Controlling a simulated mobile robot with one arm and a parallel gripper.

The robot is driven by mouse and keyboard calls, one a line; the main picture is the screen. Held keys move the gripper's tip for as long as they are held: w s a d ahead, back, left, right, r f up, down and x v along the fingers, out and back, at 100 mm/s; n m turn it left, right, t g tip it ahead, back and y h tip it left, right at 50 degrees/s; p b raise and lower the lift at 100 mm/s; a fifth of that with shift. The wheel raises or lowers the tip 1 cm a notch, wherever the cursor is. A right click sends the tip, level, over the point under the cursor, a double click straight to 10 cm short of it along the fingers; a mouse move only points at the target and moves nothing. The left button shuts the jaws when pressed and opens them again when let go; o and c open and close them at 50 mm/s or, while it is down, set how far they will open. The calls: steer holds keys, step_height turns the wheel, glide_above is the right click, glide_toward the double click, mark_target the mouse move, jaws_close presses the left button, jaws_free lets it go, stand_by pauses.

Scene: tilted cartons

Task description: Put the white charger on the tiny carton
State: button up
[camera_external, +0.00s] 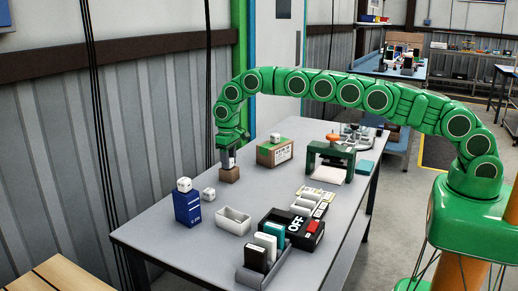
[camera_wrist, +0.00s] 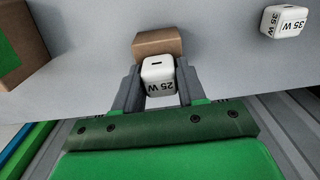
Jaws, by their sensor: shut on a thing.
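The white charger marked 25 W (camera_wrist: 159,78) is between the two fingers of my gripper (camera_wrist: 158,88) in the wrist view. My gripper is shut on it. The tiny carton (camera_wrist: 158,43), plain brown, shows just beyond the charger, which overlaps its near edge in this view. In the external view my gripper (camera_external: 229,161) points down right above the tiny carton (camera_external: 229,175), which stands on the grey table. The held charger is mostly hidden by the fingers there. I cannot tell whether the charger touches the carton's top.
A brown carton with a green top (camera_external: 274,152) bears another white charger (camera_external: 275,138). A blue carton (camera_external: 187,208) bears a white charger (camera_external: 184,184); another white charger (camera_external: 208,194) is beside it. A white open box (camera_external: 233,221) is nearer. A 35 W charger (camera_wrist: 284,21) shows in the wrist view.

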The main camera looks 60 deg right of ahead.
steer(key=o, duration=1.1)
steer(key=shift+f, duration=0.1)
steer(key=shift+r, duration=6.1)
